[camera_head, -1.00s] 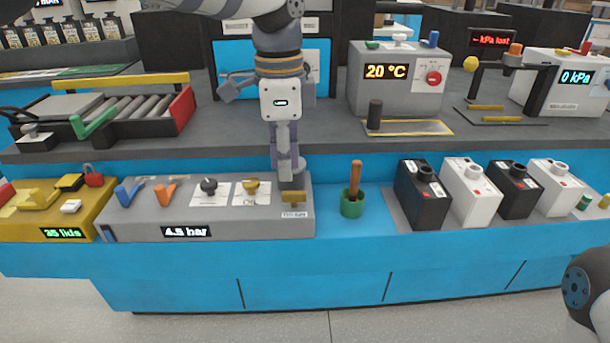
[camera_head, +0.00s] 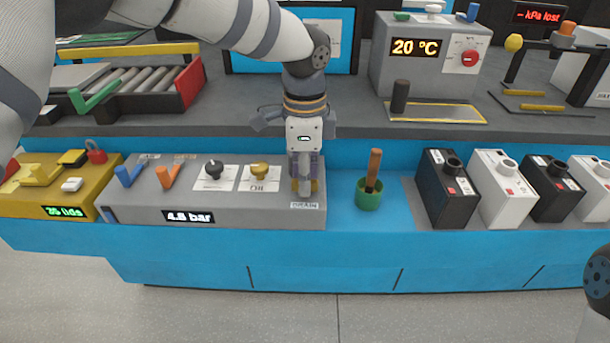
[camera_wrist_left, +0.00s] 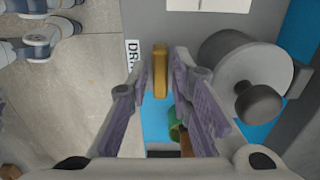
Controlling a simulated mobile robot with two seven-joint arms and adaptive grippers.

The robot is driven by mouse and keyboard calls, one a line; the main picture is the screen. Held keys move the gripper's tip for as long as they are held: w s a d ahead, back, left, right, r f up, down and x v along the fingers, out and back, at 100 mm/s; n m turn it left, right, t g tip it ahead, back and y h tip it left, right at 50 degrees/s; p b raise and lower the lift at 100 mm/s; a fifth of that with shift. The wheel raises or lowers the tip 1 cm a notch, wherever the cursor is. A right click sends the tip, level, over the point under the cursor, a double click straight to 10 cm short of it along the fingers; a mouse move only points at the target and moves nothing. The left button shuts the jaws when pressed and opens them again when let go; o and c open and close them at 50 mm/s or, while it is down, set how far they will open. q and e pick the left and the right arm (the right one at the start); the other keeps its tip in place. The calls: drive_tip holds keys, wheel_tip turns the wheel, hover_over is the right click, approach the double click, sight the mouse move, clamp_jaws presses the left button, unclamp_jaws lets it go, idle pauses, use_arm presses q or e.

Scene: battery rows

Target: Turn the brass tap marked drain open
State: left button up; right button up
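The brass drain tap (camera_head: 315,187) sits at the right end of the grey panel, above the label reading DRAIN (camera_head: 305,206). In the head view my left gripper (camera_head: 304,190) points down over it and hides most of it. In the left wrist view the tap's narrow brass handle (camera_wrist_left: 160,70) stands between my two left fingertips. The fingers are open around it, with a small gap visible on each side. My right gripper is not in view.
A grey cylinder (camera_wrist_left: 245,75) is close beside the handle.

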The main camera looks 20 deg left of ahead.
use_arm(q)
clamp_jaws()
drive_tip(key=shift+r, duration=0.1)
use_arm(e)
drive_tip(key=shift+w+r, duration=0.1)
use_arm(q)
drive_tip(key=n+p, duration=0.1)
drive_tip(key=n, duration=0.2)
drive_tip(key=shift+r, duration=0.15)
drive_tip(key=n+p, duration=0.1)
drive_tip(key=n, duration=0.5)
drive_tip(key=n+p, duration=0.1)
drive_tip(key=n, duration=0.2)
drive_tip(key=shift+f+n, duration=0.2)
drive_tip(key=shift+n, duration=0.1)
drive_tip(key=n, duration=0.5)
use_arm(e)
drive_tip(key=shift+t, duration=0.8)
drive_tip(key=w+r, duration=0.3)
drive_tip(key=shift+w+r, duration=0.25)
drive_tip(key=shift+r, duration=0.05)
use_arm(q)
drive_tip(key=shift+n, duration=0.3)
